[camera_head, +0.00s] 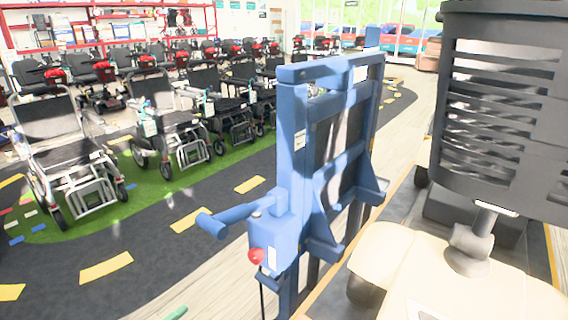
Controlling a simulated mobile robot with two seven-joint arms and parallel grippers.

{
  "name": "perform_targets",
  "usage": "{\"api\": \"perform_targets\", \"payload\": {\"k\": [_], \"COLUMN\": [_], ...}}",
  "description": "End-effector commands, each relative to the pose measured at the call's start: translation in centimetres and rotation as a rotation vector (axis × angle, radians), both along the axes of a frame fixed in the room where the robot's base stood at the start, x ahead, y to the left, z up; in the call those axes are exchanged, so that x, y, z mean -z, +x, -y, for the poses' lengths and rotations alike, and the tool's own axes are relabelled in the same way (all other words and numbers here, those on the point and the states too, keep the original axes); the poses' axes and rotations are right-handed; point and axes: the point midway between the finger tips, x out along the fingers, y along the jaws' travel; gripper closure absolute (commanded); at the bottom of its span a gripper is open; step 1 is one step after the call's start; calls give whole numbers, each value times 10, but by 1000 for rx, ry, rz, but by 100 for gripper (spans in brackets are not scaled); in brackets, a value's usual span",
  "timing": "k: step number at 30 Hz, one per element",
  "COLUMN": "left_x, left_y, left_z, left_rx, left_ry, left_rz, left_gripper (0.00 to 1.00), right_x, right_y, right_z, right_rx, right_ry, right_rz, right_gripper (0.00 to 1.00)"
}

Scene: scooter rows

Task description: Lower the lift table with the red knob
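The red knob (256,256) is on the lower front of a blue control box (272,236) on the lift table. The lift table is a blue steel frame (294,150) standing upright in the middle of the view, with a blue bar handle (225,220) jutting out to the left. A dark cord hangs below the box. Neither of my grippers shows in the head view, and nothing touches the knob.
A seat with a slatted dark back (505,90) and cream body (440,275) stands close on the right. Several wheelchairs (70,150) line the green strip at left. Dark floor with yellow marks (105,266) lies open left of the frame.

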Motion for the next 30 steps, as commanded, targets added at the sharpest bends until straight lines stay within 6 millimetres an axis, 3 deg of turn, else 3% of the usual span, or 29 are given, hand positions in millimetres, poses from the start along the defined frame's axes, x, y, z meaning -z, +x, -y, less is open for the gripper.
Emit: {"api": "perform_targets", "payload": {"k": [5, 11, 20, 24, 30], "left_x": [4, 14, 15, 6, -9], "left_y": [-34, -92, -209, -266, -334], "left_z": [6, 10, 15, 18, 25], "left_rx": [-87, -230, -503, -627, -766], "left_ry": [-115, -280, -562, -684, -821], "left_rz": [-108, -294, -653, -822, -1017], "left_gripper": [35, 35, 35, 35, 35], "right_x": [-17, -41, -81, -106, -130], "right_y": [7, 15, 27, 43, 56], "right_z": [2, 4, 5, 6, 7], "right_rx": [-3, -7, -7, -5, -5], "right_ry": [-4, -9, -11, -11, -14], "right_rz": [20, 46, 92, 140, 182], "right_gripper": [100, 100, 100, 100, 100]}}
